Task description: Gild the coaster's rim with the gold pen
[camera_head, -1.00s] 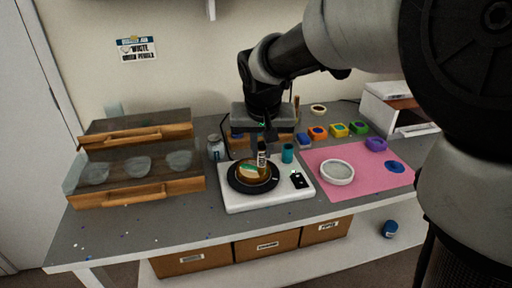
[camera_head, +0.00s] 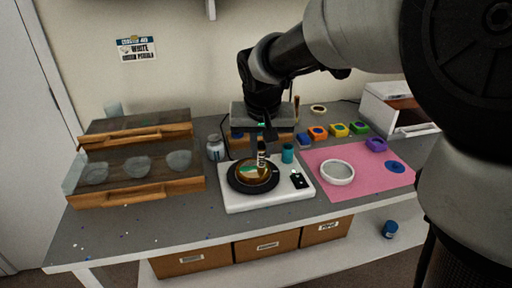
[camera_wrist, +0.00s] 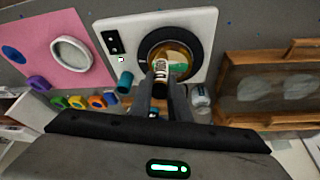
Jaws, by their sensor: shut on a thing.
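The coaster (camera_head: 257,173) lies on a black round turntable (camera_head: 234,184) on a white base unit (camera_head: 240,203). It shows tan and green areas inside a gold-brown rim; it also shows in the wrist view (camera_wrist: 182,53). My gripper (camera_head: 267,139) is above the coaster, shut on the gold pen (camera_head: 262,156), a dark-bodied pen with a white label. In the wrist view the pen (camera_wrist: 161,70) sticks out between my fingers (camera_wrist: 163,95) over the coaster's near edge. I cannot tell whether its tip touches the rim.
A teal cylinder (camera_head: 287,153) stands close right of the turntable. A jar (camera_head: 215,148) is to the left, beside a wooden-framed case (camera_head: 150,197). A pink mat (camera_head: 348,183) with a white ring mould (camera_head: 337,172) lies right. The front strip of table is mostly clear.

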